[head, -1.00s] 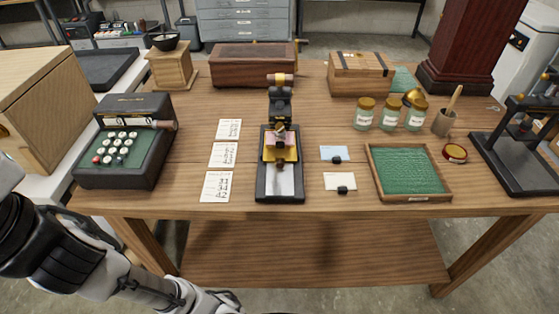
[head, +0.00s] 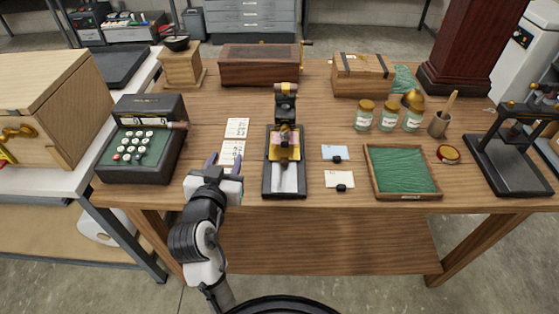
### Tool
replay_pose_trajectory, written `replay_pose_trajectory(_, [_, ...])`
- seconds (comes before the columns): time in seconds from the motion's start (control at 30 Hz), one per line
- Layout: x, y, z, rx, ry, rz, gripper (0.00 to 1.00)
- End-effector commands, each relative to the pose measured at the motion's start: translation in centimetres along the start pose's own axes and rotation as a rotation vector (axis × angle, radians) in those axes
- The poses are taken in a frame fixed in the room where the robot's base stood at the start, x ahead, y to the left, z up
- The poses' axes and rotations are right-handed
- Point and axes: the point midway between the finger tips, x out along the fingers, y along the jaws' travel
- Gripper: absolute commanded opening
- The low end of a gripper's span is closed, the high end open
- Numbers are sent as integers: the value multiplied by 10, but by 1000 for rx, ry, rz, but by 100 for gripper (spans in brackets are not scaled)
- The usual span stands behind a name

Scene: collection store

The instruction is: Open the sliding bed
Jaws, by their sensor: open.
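A small device with a black base (head: 285,191) stands near the front middle of the table. Its brass-coloured sliding bed (head: 275,152) lies on the base, with a pinkish piece and a dark part over it. A white strip shows on the front part of the base. A black upright with a brass-and-wood top (head: 286,88) rises at its back. My gripper (head: 224,161) is open and empty, left of the device and apart from it, over the paper cards at the table's front. Its two purplish fingertips point away from me.
Paper cards (head: 237,128) lie left of the device. A black keyed machine (head: 142,140) stands further left. Small cards with black weights (head: 338,180) and a green-lined tray (head: 402,172) lie right. Jars (head: 388,116) and wooden boxes (head: 258,66) stand behind.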

Motion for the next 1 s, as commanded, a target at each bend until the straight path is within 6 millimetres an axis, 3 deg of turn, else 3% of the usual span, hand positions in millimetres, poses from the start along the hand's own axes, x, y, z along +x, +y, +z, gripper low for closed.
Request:
replay_pose_trajectory(0.03, [-1,27,16,5,-76,98,41])
replay_pose_trajectory(0.1, [-5,54,36,15,-148,200,41])
replay_pose_trajectory(0.2, [-10,75,51,25,-203,285,41])
replay_pose_trajectory(0.37, [-8,82,60,30,-217,313,41])
replay_pose_trajectory(0.73, [17,89,68,30,-212,307,41])
replay_pose_trajectory(1.0, [72,107,73,26,-219,309,41])
